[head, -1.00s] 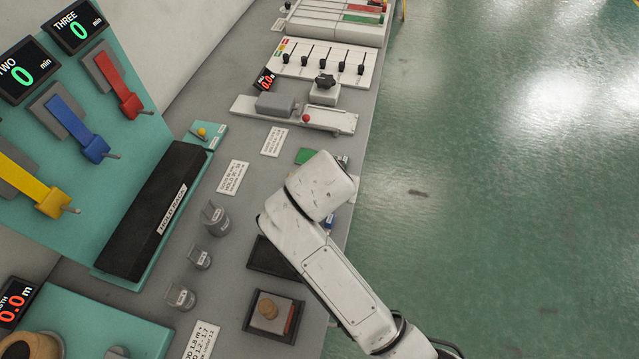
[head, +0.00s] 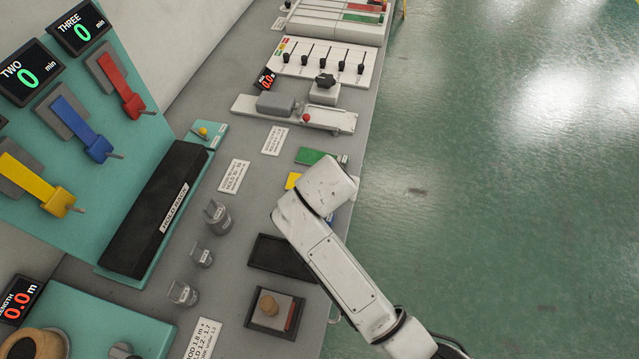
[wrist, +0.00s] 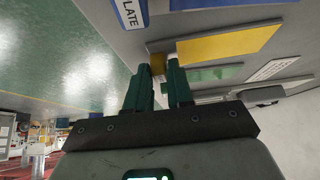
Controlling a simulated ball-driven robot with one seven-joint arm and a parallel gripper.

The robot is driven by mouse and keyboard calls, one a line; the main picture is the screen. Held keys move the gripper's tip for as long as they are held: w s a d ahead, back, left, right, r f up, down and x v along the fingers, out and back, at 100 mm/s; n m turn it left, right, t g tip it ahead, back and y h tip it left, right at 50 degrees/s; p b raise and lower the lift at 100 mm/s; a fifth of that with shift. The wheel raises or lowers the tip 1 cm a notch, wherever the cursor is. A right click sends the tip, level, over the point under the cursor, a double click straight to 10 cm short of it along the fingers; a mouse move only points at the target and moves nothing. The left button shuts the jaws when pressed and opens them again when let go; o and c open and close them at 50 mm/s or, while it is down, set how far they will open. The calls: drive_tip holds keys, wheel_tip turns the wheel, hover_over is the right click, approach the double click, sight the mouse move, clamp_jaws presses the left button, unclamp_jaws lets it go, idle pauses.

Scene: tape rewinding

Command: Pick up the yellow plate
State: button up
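The yellow plate (wrist: 235,43) lies flat on the grey bench, just beyond my fingertips in the wrist view. In the head view only a small corner of the yellow plate (head: 292,181) shows beside my arm. My gripper (wrist: 160,68) has two dark green fingers with a gap between them. A small tan-yellow block (wrist: 158,64) at the plate's near edge shows between the fingertips. It looks like the plate's grip; I cannot tell whether the fingers touch it. In the head view my arm hides the gripper.
A green plate (head: 316,157) lies beyond the yellow one, and a blue-labelled plate (wrist: 131,12) lies on its other side. A black tray (head: 283,257) and a stamp-like block (head: 275,309) are nearer. Open green floor (head: 480,200) lies right of the bench.

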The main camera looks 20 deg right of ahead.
clamp_jaws()
drive_tip(key=shift+r, duration=0.1)
